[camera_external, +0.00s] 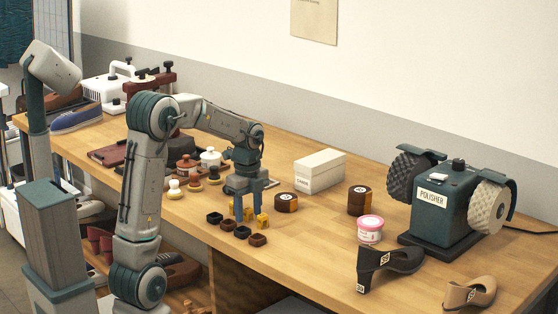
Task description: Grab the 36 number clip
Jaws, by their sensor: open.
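Small yellow pieces (262,220) stand on the bench at my gripper's fingers; they may be the number clips, but I cannot read 36 or any number on them. My gripper (248,218) points straight down with its two blue fingers apart, low over the bench. Yellow shows between and beside the fingers, partly hidden by them. I cannot tell whether a finger touches a piece.
Several small dark blocks (242,232) lie just in front of the gripper. Round tins (286,202), a white box (319,171), a pink-lidded jar (370,229), shoe pieces (388,262) and a polisher (443,203) stand to the right. Brushes and jars (210,158) are behind left.

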